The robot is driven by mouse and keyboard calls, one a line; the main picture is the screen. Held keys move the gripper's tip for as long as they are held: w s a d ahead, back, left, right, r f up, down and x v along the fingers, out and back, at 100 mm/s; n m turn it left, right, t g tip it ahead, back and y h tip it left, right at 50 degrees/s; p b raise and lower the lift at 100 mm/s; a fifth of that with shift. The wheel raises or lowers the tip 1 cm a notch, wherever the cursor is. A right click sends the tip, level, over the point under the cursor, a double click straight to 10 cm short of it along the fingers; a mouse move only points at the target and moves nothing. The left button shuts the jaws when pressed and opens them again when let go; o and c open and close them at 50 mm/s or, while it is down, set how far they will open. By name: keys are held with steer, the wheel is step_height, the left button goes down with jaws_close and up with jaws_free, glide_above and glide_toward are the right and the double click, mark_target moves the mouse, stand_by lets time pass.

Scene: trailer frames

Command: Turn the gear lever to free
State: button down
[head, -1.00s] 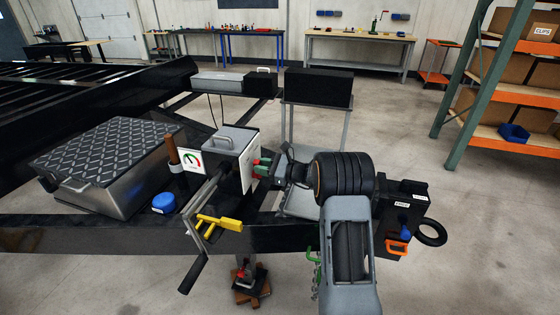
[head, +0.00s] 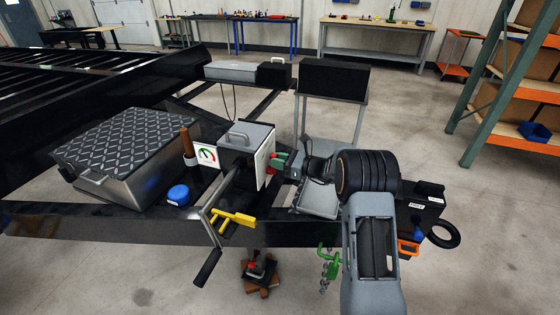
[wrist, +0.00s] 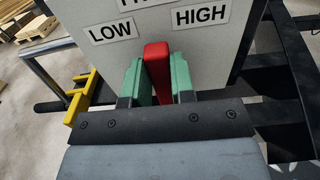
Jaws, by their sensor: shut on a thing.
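The red gear lever (wrist: 158,72) stands out from the pale face of a grey gearbox (wrist: 200,60) in the wrist view. My gripper (wrist: 158,80) is shut on it, one green fingertip on each side. The LOW label (wrist: 110,30) is to the left of the lever and the HIGH label (wrist: 201,15) to the right. A label above them is cut off by the frame's top. In the head view the gearbox (head: 246,140) has a handle on top, and my gripper (head: 281,162) reaches its right face; the lever is mostly hidden there.
A black box (head: 334,79) on a stand is behind my arm.

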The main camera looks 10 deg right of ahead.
steer(key=c, duration=1)
jaws_free()
steer(key=shift+o, duration=0.2)
steer(key=shift+d, duration=0.1)
steer(key=b+v, duration=0.1)
steer(key=v, duration=1.2)
steer(key=shift+s+d, duration=0.25)
steer(key=shift+s, duration=0.05)
